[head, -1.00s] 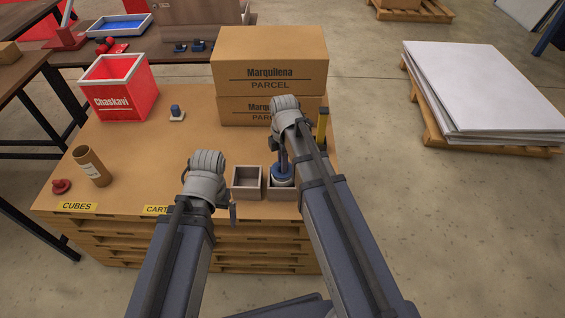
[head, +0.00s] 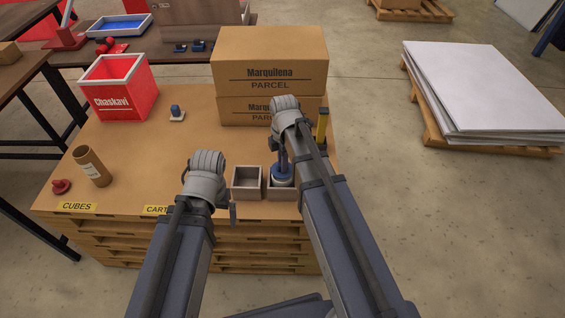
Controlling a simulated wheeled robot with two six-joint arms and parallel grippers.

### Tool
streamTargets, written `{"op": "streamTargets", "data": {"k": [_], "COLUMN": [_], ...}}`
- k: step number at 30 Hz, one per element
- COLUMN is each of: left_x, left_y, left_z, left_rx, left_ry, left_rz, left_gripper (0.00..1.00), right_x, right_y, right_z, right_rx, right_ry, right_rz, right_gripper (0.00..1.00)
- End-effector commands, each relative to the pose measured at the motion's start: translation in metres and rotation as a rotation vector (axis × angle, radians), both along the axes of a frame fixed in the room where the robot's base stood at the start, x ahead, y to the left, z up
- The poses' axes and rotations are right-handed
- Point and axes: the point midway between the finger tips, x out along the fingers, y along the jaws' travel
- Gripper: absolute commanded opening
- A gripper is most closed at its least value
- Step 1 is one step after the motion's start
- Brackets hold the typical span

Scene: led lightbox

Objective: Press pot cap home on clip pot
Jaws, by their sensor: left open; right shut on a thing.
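A round blue cap (head: 282,170) sits at the top of a pale pot (head: 281,181) in the right-hand compartment of a small open box. My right gripper (head: 283,158) reaches down from above and is shut on the cap; its fingers are mostly hidden by its own wrist. The cap and pot look lined up and close together, but I cannot tell whether the cap is fully seated. My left gripper (head: 232,213) is open and empty, low at the left of the box, largely hidden behind its wrist.
The left compartment (head: 247,178) is empty. Parcel cartons (head: 270,65) stand behind. A red bin (head: 118,90), a small blue-knobbed piece (head: 177,113), a brown cylinder (head: 92,166) and a red piece (head: 61,186) are to the left. The table between is clear.

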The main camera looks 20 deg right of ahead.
Motion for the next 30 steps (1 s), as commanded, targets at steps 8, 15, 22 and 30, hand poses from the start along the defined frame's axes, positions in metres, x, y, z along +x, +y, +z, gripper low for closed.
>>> {"op": "streamTargets", "data": {"k": [8, 15, 22, 30], "left_x": [0.000, 0.000, 0.000, 0.000], "left_y": [0.000, 0.000, 0.000, 0.000], "left_z": [-0.005, -0.011, -0.017, -0.023], "left_rx": [0.000, 0.000, 0.000, 0.000], "left_ry": [0.000, 0.000, 0.000, 0.000], "left_rz": [0.000, 0.000, 0.000, 0.000], "left_gripper": [1.00, 1.00, 1.00, 1.00], "right_x": [0.000, 0.000, 0.000, 0.000], "right_y": [0.000, 0.000, 0.000, 0.000], "right_z": [-0.005, -0.011, -0.017, -0.023], "right_rx": [0.000, 0.000, 0.000, 0.000], "right_ry": [0.000, 0.000, 0.000, 0.000], "right_rz": [0.000, 0.000, 0.000, 0.000], "right_gripper": [0.00, 0.00, 0.00, 0.00]}}
